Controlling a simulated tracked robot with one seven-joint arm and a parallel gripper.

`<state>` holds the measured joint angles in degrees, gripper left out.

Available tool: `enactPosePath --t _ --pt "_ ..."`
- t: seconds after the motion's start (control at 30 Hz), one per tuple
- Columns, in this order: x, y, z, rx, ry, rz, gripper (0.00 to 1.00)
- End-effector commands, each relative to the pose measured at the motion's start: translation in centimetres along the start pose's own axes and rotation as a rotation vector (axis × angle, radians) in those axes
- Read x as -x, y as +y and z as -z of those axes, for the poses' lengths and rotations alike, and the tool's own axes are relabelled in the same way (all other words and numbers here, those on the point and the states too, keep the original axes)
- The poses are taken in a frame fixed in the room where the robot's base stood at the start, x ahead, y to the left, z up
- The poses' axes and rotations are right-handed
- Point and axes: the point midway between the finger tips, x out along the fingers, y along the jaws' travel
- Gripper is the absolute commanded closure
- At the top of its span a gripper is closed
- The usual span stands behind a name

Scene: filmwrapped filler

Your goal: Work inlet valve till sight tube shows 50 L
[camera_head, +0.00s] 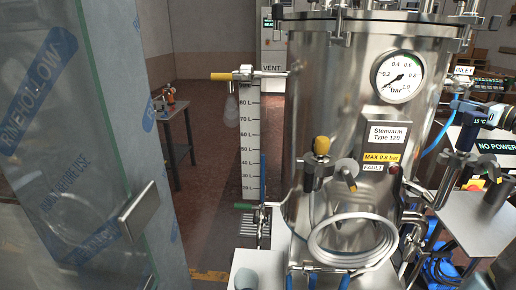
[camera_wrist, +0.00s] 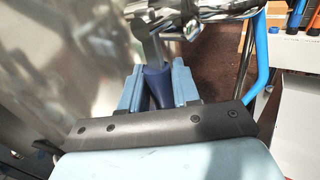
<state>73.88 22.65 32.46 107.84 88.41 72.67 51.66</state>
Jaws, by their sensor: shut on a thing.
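The steel tank (camera_head: 330,100) stands at centre in the head view. Its sight tube scale (camera_head: 249,150) is on the left. A blue column (camera_head: 263,178) beside the scale rises to about the middle marks, near 50 L; the exact reading is too small to tell. The INLET label (camera_head: 464,71) is at upper right, above the inlet fitting. In the wrist view my gripper (camera_wrist: 157,88) is shut on the dark blue inlet valve handle (camera_wrist: 157,80), with one pale blue finger on each side. The handle's metal stem runs up to a shiny pipe fitting.
A film-wrapped panel (camera_head: 80,150) fills the left foreground. The pressure dial (camera_head: 400,77) is above. A blue hose (camera_wrist: 250,60) runs close to my gripper's right.

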Motion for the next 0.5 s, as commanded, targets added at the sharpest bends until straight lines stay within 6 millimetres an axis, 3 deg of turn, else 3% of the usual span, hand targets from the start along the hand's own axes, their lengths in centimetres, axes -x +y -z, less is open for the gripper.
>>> enactPosePath --t 0.03,0.5 --pt "0.64 -0.68 0.26 -0.004 -0.005 0.007 1.0" --pt "0.31 -0.67 0.07 0.117 0.08 0.0 1.0"
